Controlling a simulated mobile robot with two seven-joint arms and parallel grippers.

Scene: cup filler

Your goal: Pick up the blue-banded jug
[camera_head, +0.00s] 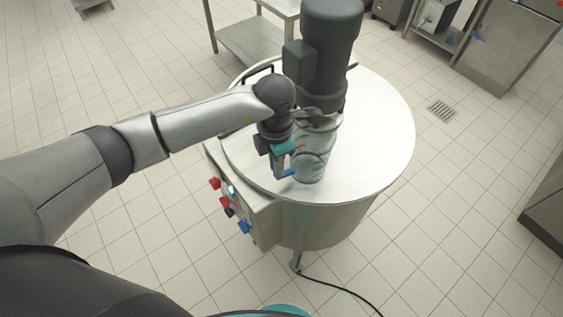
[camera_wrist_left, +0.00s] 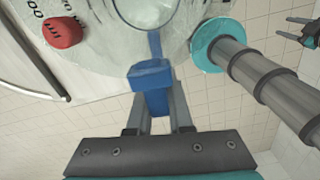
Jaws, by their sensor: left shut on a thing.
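The jug (camera_head: 313,150) is clear and greyish, with a blue part on its gripper side. In the head view it is over the front of the round metal lid, just in front of the dark motor. My left gripper (camera_head: 279,172) is beside it, pointing down, shut on its blue handle. In the left wrist view the blue handle (camera_wrist_left: 150,78) sits between the fingers of my left gripper (camera_wrist_left: 157,112), and part of the clear jug (camera_wrist_left: 147,12) shows above. I cannot tell whether the jug touches the lid. My right gripper (camera_wrist_left: 299,29) shows small at the upper right, its fingers apart.
The large round vat (camera_head: 385,125) carries a tall dark motor (camera_head: 328,45). A control panel (camera_head: 238,205) with red and blue knobs is on its left front. A black cable (camera_head: 340,286) runs over the tiled floor.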

